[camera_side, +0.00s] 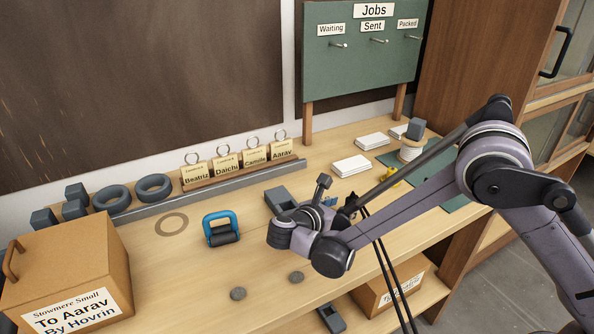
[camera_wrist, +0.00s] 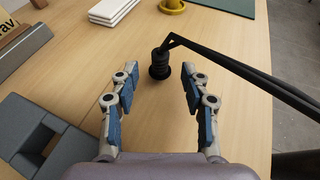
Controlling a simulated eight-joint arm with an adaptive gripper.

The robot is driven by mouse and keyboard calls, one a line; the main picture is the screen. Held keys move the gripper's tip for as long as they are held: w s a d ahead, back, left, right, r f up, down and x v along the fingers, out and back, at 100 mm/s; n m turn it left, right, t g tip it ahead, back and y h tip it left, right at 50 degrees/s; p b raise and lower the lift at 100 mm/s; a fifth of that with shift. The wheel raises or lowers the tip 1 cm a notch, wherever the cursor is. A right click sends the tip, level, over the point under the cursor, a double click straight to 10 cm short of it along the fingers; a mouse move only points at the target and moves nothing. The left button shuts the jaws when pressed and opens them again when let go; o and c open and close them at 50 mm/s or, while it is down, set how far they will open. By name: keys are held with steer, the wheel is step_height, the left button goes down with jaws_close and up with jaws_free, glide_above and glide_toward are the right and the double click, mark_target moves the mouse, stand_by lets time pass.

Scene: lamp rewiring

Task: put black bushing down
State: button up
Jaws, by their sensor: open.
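In the wrist view the black bushing (camera_wrist: 160,66), a small ribbed cylinder, stands upright on the wooden bench. My gripper (camera_wrist: 161,80) is open, its blue-padded fingers apart on the left and right of the picture. The bushing shows in the gap between them, toward the tips, and neither finger visibly touches it. In the side view my gripper (camera_side: 331,201) is low over the bench, and my wrist partly hides it. I cannot make out the bushing clearly there.
A grey slotted block (camera_wrist: 35,140) lies left of my gripper. White card stacks (camera_side: 351,166) lie beyond. A blue-handled item (camera_side: 219,217) and two dark discs (camera_side: 238,294) sit on the bench (camera_side: 180,270).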

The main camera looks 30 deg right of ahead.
mark_target(347, 203)
steer(key=x, duration=0.4)
steer(key=shift+d, duration=0.35)
steer(key=shift+c, duration=0.3)
jaws_close()
steer(key=shift+r, duration=0.15)
